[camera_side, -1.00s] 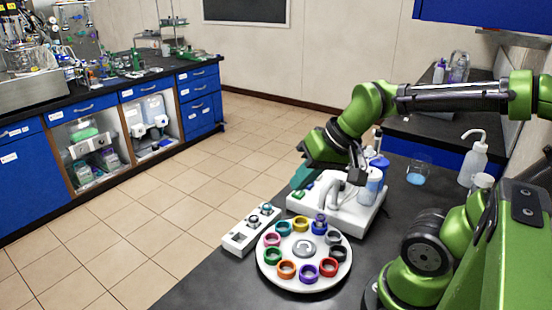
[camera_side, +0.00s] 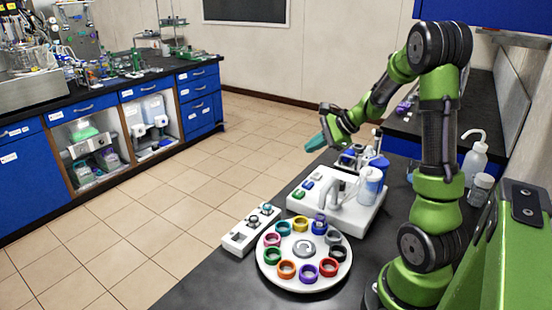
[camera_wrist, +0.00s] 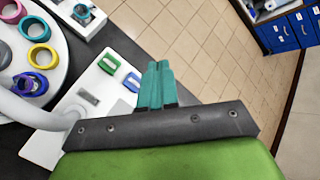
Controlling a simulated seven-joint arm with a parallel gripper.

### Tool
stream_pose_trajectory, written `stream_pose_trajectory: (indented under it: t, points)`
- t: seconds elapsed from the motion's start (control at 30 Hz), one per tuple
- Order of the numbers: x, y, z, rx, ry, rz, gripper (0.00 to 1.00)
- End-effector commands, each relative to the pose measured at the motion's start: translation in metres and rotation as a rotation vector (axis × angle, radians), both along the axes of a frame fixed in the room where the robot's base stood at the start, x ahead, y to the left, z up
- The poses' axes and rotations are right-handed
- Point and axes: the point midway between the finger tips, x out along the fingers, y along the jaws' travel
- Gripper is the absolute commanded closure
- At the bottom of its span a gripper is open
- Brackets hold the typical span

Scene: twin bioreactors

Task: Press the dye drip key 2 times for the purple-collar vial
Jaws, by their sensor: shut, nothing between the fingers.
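The white dye station (camera_side: 347,213) stands behind the carousel. It has a green key (camera_side: 298,194) and a blue key (camera_side: 308,184), which also show in the wrist view as green (camera_wrist: 109,63) and blue (camera_wrist: 132,82). A vial in a blue-violet collar (camera_side: 320,228) sits by the curved spout (camera_side: 334,193). A purple ring (camera_side: 308,271) is at the carousel's front; no vial is clear in it. My gripper (camera_side: 314,144) is shut and empty, raised above and behind the keys, clear of them. Its teal fingertips (camera_wrist: 155,82) show beside the blue key in the wrist view.
The round white carousel (camera_side: 271,282) bears several coloured rings. A white rack (camera_side: 231,246) with small vials lies left of it. A wash bottle (camera_side: 474,160) is at right. Open air lies over the floor at left.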

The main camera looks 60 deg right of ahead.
Motion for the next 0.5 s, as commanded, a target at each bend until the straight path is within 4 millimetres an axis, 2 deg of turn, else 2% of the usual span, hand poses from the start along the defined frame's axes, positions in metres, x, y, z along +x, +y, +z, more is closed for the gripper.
stream_pose_trajectory:
  t: [0.33,0.5]
  points:
    - [0.0,0.002,-0.002,0.002,0.003,0.003,1.0]
    - [0.0,0.002,-0.017,0.005,0.005,0.003,1.0]
